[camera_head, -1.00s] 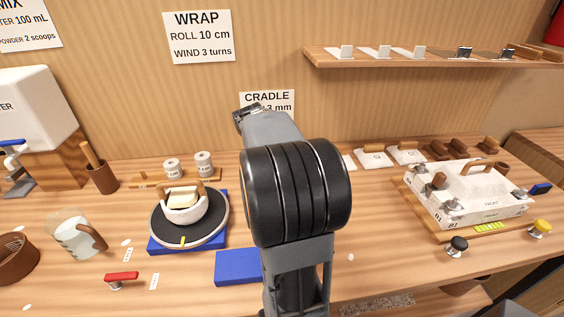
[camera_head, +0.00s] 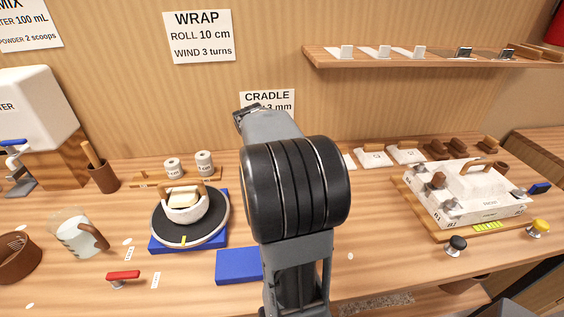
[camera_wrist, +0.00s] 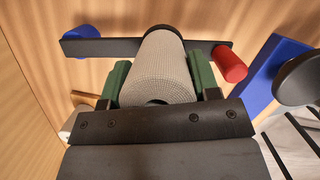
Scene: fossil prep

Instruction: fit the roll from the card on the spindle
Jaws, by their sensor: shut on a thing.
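The card (camera_head: 199,36) on the back wall reads "WRAP, ROLL 10 cm, WIND 3 turns". In the wrist view, my gripper (camera_wrist: 160,78) is shut on a pale, mesh-textured roll (camera_wrist: 158,60), with a green finger pad on each side. A dark bar (camera_wrist: 95,47) passes behind the roll, with a blue round piece at its left and a red knob (camera_wrist: 229,66) at its right. A dark tip shows at the roll's far end. I cannot tell whether the roll is around a spindle or only in front of one. In the head view my arm hides the gripper and roll.
Two white rolls (camera_head: 204,163) stand on a wooden rack at the back. A black turntable (camera_head: 157,228) on a blue base bears a white bowl-like piece. A blue block (camera_head: 237,266) and red handle (camera_head: 123,276) lie in front. A white jacketed block (camera_head: 482,207) is at right.

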